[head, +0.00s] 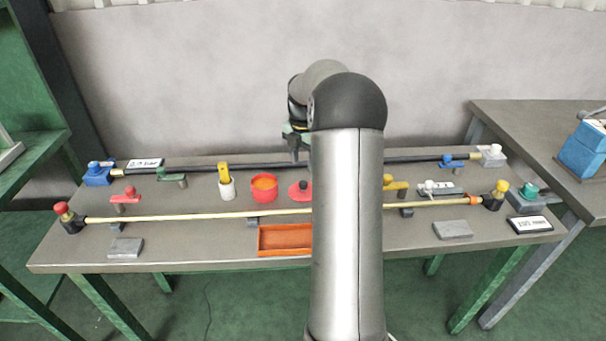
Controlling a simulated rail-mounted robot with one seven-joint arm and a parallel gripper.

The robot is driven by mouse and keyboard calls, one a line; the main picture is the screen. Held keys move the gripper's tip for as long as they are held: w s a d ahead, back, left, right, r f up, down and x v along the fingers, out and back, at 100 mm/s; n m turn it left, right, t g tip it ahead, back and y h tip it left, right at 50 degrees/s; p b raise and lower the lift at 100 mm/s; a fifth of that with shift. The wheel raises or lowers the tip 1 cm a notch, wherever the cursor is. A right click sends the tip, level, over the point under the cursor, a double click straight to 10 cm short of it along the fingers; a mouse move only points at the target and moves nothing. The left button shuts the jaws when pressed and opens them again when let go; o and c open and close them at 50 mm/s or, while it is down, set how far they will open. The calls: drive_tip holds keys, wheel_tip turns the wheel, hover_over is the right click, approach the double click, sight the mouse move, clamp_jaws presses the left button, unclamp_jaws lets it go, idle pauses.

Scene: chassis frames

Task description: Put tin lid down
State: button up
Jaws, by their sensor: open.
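The tin lid (298,191) is a red disc with a dark knob, at the middle of the workbench. It looks flat on the bench top, and its right edge is hidden behind my arm. The red tin (264,195) stands just left of it, open at the top, with orange contents showing. My gripper (296,157) is open and above and behind the lid, apart from the knob in the picture. My arm hides part of the gripper, so its exact height over the lid cannot be told.
A yellow rod (200,216) runs across the bench in front, and a dark rod (240,167) runs behind. An orange tray (284,239) lies at the front edge. Grey blocks (125,248) sit nearby.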

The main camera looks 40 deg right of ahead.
drive_tip(key=s+a+r+m, duration=0.3)
drive_tip(key=s+a+m, duration=0.2)
drive_tip(key=a, duration=0.6)
drive_tip(key=s+a+r+m, duration=0.3)
drive_tip(key=s+a+m, duration=0.1)
drive_tip(key=a, duration=0.7)
drive_tip(key=s+a+f+m, duration=0.2)
drive_tip(key=s+a+m, duration=0.3)
drive_tip(key=s, duration=0.4)
drive_tip(key=s+a+f+m, duration=0.3)
drive_tip(key=s+a+m, duration=0.3)
drive_tip(key=s, duration=0.2)
drive_tip(key=shift+s, duration=0.35)
wheel_tip(320, 180, up, 3)
drive_tip(key=p, duration=0.2)
drive_tip(key=shift+a+p, duration=0.15)
drive_tip(key=shift+p, duration=0.25)
